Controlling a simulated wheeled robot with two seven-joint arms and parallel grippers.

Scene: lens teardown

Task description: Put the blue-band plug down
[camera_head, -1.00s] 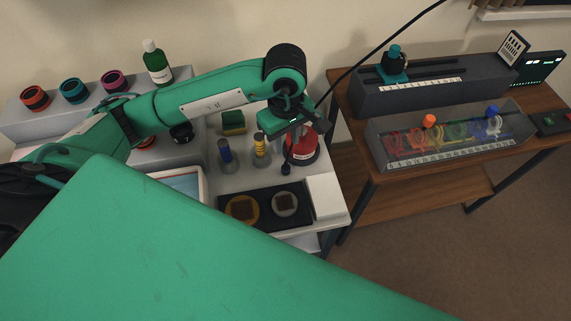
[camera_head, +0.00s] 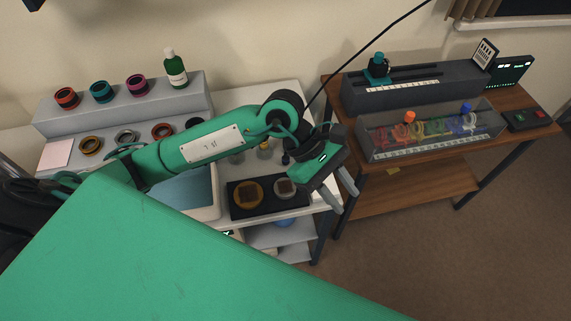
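My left gripper (camera_head: 346,202) hangs past the right edge of the white bench, its two grey fingers apart with nothing between them. Behind my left arm, a grey base (camera_head: 237,157) shows on the bench; its top is hidden, so I cannot see a blue band on it. A yellow-topped plug (camera_head: 264,147) stands to its right, partly covered. A small dark piece (camera_head: 285,158) shows near the wrist; I cannot tell what it is. My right gripper is not in view.
A black tray (camera_head: 266,207) with two round parts lies at the bench front, beside a white-rimmed basin (camera_head: 212,212). Coloured rings and a green bottle (camera_head: 175,70) stand on a grey stepped rack (camera_head: 195,97). A brown table (camera_head: 345,118) carries a clear-sided case (camera_head: 430,135).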

